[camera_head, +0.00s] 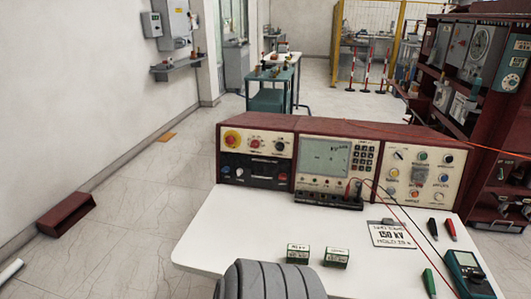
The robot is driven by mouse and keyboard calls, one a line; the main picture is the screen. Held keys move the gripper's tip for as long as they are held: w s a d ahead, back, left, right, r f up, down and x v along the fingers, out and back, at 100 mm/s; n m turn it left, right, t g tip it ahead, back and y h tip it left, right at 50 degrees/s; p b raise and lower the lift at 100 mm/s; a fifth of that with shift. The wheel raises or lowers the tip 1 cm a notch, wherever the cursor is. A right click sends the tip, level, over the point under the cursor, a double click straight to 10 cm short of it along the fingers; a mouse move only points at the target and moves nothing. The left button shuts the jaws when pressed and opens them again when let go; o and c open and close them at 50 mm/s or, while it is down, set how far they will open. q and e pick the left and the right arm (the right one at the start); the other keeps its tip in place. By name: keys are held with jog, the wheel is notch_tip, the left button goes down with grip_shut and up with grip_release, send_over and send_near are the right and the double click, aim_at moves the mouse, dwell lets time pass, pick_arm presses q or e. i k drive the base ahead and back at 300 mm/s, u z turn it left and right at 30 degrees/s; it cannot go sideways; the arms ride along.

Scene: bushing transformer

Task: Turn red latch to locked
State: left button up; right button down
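A control console with a dark red housing (308,127) stands along the back of the white table. On its left panel is a large red round knob on a yellow base (232,138). A smaller red control (256,143) sits to the right of it. I cannot tell which of these, if either, is the red latch, nor its setting. The middle panel has a grey screen (323,158) and a keypad. The right panel (419,176) has several coloured knobs. Neither of my grippers is in view.
The white table top (235,232) holds two small green boxes (298,254) (336,257), a 150 kV card (393,235), clips and a meter (467,270). A ribbed grey shape (265,281) fills the bottom edge. Dark red shelving (428,75) stands at right.

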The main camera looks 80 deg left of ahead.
aim_at(283, 177)
jog(key=u, duration=1.8)
jog(key=i, duration=0.05)
